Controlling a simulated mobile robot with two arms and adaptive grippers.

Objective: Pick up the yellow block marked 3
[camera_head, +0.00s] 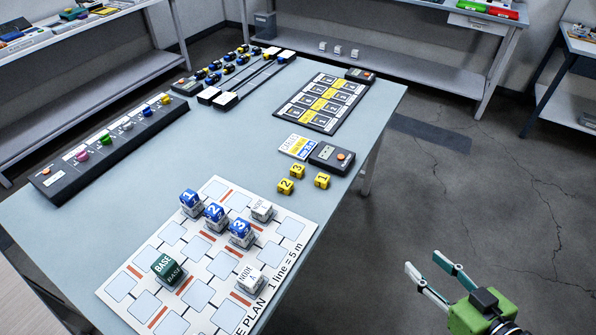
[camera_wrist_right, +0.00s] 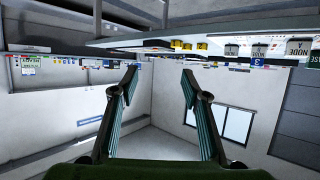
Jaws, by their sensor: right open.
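The yellow block marked 3 (camera_head: 297,171) sits on the blue-grey table (camera_head: 230,130), near its right edge in the head view. The yellow block marked 2 (camera_head: 285,186) is just in front of it, and the yellow block marked 1 (camera_head: 322,180) is to its right. Small yellow blocks (camera_wrist_right: 187,46) show near the top of the right wrist view, their numbers too small to read. My right gripper (camera_head: 424,264) is open and empty, off the table's right side, well apart from the blocks. My left gripper is not in view.
A white plan board (camera_head: 207,244) with blue, white and green blocks lies in front of the yellow blocks. Open floor (camera_head: 440,190) is right of the table.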

